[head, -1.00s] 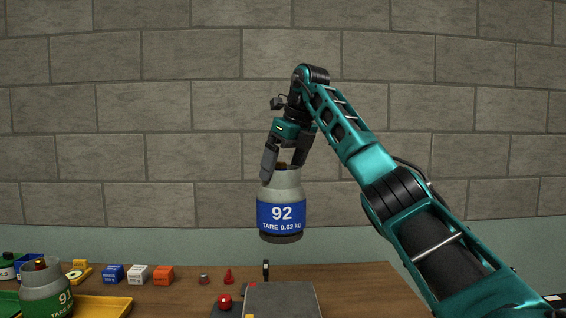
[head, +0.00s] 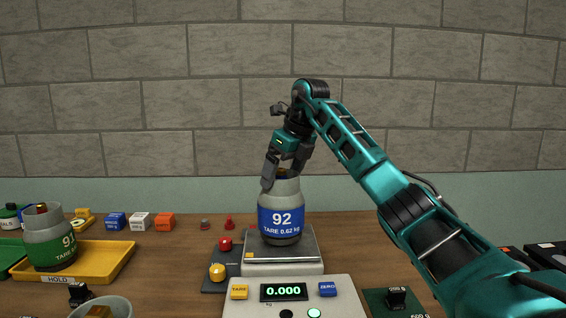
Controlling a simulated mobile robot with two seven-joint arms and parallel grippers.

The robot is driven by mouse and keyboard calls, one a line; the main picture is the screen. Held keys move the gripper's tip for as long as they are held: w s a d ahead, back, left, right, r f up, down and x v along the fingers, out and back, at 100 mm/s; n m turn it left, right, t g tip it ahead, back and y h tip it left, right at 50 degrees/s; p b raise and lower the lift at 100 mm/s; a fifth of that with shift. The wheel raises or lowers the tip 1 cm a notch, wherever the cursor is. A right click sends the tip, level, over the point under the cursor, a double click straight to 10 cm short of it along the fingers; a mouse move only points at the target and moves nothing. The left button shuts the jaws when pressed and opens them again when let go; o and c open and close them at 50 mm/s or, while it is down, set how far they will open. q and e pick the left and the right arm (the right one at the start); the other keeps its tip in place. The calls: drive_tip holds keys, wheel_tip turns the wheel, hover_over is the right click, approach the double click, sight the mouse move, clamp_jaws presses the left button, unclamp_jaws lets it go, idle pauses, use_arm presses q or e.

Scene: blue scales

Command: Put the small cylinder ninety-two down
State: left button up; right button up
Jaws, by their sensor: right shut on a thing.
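The small grey cylinder ninety-two (head: 281,210), with a blue label reading 92 and TARE 0.62 kg, is upright in the head view. My right gripper (head: 284,172) is shut on its top. The cylinder is over the metal pan (head: 309,247) of the scale. Its base looks very close to the pan; I cannot tell whether it touches. The scale display (head: 284,292) reads 0.000. My left gripper is not in view.
Green-labelled cylinder 91 (head: 48,238) stands in a yellow tray (head: 105,262) marked HOLD at left. A pad with a red button (head: 225,244) and a yellow button (head: 217,271) sits left of the scale. Small blocks (head: 139,221) line the back. A bowl (head: 118,304) is front left.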

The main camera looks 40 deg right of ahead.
drive_tip(key=shift+f, duration=0.5)
drive_tip(key=o, duration=1.7)
drive_tip(key=shift+f, duration=0.1)
drive_tip(key=shift+o, duration=0.2)
drive_tip(key=p+v, duration=0.2)
drive_tip(key=v, duration=1)
